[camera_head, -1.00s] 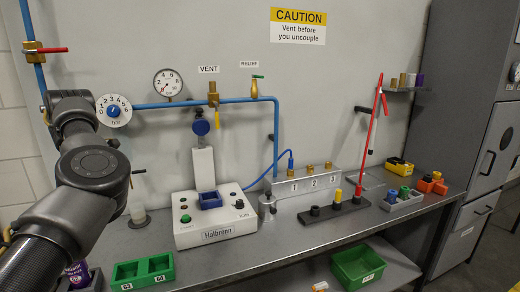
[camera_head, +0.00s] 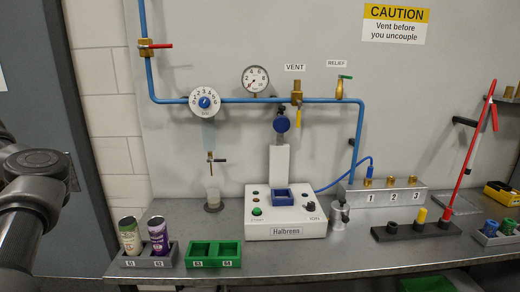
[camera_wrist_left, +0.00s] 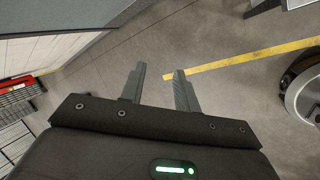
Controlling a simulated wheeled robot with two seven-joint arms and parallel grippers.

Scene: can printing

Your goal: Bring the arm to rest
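My left arm shows at the left edge of the head view, clear of the bench, but its gripper is outside that view. In the left wrist view my left gripper (camera_wrist_left: 158,88) has its two fingers apart with nothing between them, above bare grey floor. My right gripper is not in any view. On the bench two cans, one green (camera_head: 130,237) and one purple (camera_head: 158,236), stand in a grey rack (camera_head: 150,262) at the front left. The green rack (camera_head: 213,263) beside it looks empty.
The white Halbrenn machine (camera_head: 285,212) with a small blue holder (camera_head: 283,196) stands mid-bench. A blue pipe (camera_head: 230,101) with gauges runs along the wall. A silver block (camera_head: 385,194) and red lever (camera_head: 474,145) are to the right. Floor with a yellow line (camera_wrist_left: 245,58) lies below my left gripper.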

